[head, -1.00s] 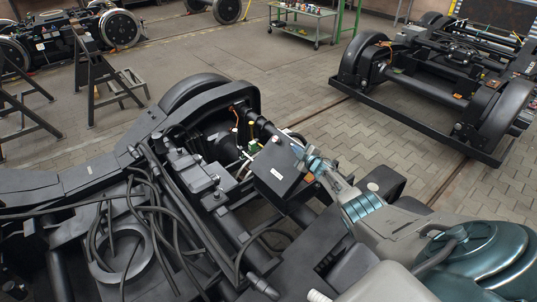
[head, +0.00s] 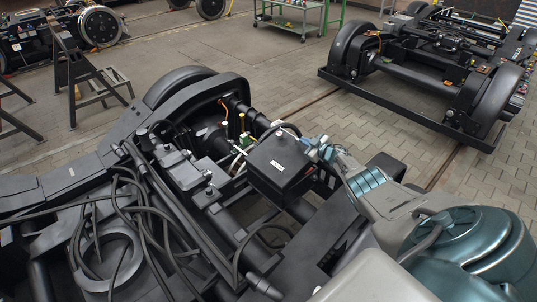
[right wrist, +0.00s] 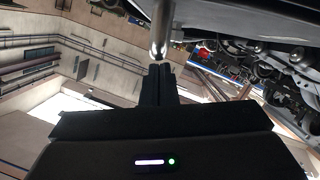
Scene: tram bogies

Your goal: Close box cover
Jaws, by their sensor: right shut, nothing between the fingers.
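A black box (head: 262,178) sits on the near bogie in the middle of the head view. Its dark cover (head: 283,153) with a small white label lies over its top; I cannot tell if it is fully seated. My right gripper (head: 308,145) is at the right edge of the cover, shut and empty; whether it touches the cover is unclear. In the right wrist view, its dark fingers (right wrist: 157,70) are together, with a rounded metal rod (right wrist: 161,32) just beyond their tips. My left gripper is not in view.
Loose black cables (head: 120,195) lie over the bogie frame left of the box. Small green and yellow parts (head: 243,138) stand behind it. A second bogie (head: 425,75) is at the upper right, a green-framed cart (head: 290,20) at the back. Paved floor between is free.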

